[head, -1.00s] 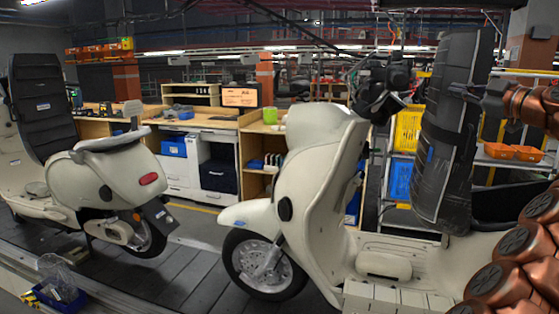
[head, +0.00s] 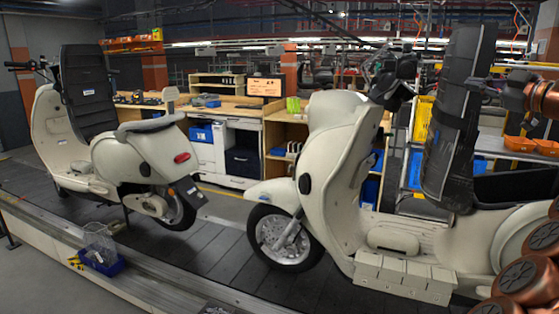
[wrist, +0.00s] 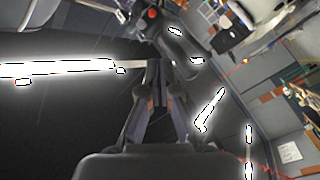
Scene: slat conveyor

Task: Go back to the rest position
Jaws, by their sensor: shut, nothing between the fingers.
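My gripper (head: 476,87) is at the upper right of the head view, at the end of my copper-coloured arm. Its dark fingertips appear beside the tall dark panel (head: 452,125) that stands upright on the near scooter (head: 335,135). I cannot tell the gap between them. In the wrist view my gripper (wrist: 158,88) shows its two fingers brought together, with nothing between them. The rest of the wrist view is tilted and dark, with bright light strips.
The cream near scooter stands on the slat conveyor (head: 215,255). A second cream scooter (head: 135,160) stands further left. A blue bin (head: 101,262) sits at the conveyor's near edge.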

